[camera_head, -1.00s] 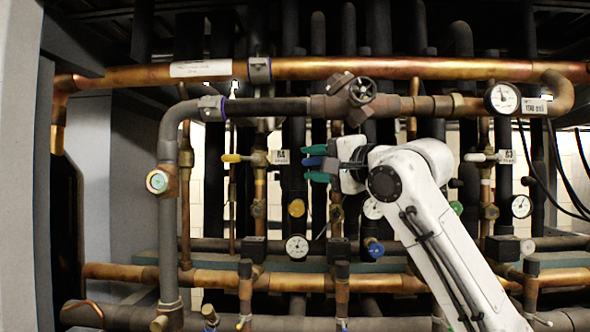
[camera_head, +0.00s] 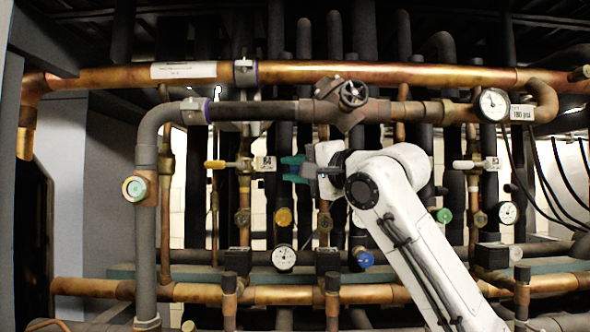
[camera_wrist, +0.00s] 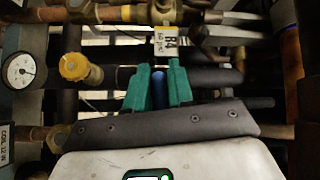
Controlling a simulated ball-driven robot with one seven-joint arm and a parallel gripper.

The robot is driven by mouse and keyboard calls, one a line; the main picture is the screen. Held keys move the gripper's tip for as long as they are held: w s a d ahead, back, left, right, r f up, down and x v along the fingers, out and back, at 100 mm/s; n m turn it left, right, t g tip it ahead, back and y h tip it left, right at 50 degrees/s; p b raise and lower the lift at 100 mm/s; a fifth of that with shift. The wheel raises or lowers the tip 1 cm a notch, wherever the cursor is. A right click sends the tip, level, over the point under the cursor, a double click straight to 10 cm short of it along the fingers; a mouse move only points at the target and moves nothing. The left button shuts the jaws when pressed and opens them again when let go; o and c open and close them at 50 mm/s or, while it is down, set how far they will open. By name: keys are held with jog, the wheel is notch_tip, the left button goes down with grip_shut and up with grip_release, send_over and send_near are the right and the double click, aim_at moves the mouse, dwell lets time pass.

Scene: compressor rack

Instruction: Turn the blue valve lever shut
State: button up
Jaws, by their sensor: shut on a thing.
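The blue valve lever (camera_wrist: 158,90) shows in the wrist view as a narrow blue strip between my two green fingers. My gripper (camera_wrist: 158,70) is shut on it, with one finger on each side. In the head view my gripper (camera_head: 290,169) is at the middle of the pipe rack, pointing left, and a small blue part of the lever (camera_head: 297,179) shows at the fingers. The lever's pivot and valve body are mostly hidden by my gripper and wrist, so its exact angle is unclear.
A yellow lever (camera_head: 214,164) is to the left and a white lever (camera_head: 463,164) to the right. Gauges (camera_head: 284,258) and a blue knob (camera_head: 364,259) are below. A yellow knob (camera_wrist: 74,66) is near my gripper.

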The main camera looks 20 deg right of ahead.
jog(key=shift+a, duration=0.1)
grip_shut()
jog(key=shift+r+m+t, duration=0.25)
jog(key=shift+m+t, duration=0.05)
jog(key=shift+r+m+t, duration=0.1)
jog(key=shift+m+t, duration=0.2)
jog(key=o, duration=0.8)
grip_release()
jog(key=shift+c, duration=0.2)
